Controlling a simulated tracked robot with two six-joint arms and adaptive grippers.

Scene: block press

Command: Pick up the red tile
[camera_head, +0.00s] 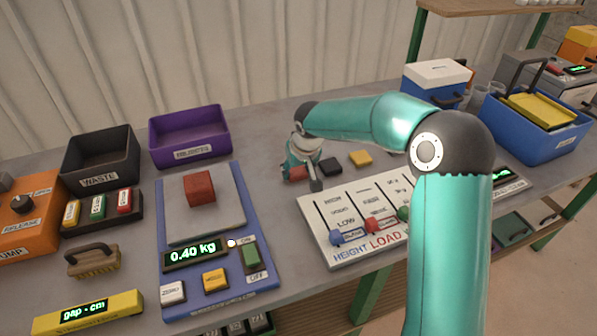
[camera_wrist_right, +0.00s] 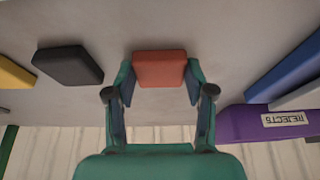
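The red tile (camera_head: 297,174) lies on the grey table beside a black tile, partly hidden by my right gripper (camera_head: 302,165) in the head view. In the right wrist view the red tile (camera_wrist_right: 160,69) sits between the two fingertips of my right gripper (camera_wrist_right: 160,85), one finger on each side. The fingers are spread apart, very close to the tile's sides; I cannot tell whether they touch it. The tile looks flat on the table. My left gripper is not in view.
A black tile (camera_head: 330,166) and a yellow tile (camera_head: 360,158) lie to the right. The slider panel (camera_head: 320,222) is in front. A scale (camera_head: 168,225) bearing a red block (camera_head: 200,188) stands left. The purple REJECTS bin (camera_head: 188,151) and black WASTE bin (camera_head: 86,172) stand behind.

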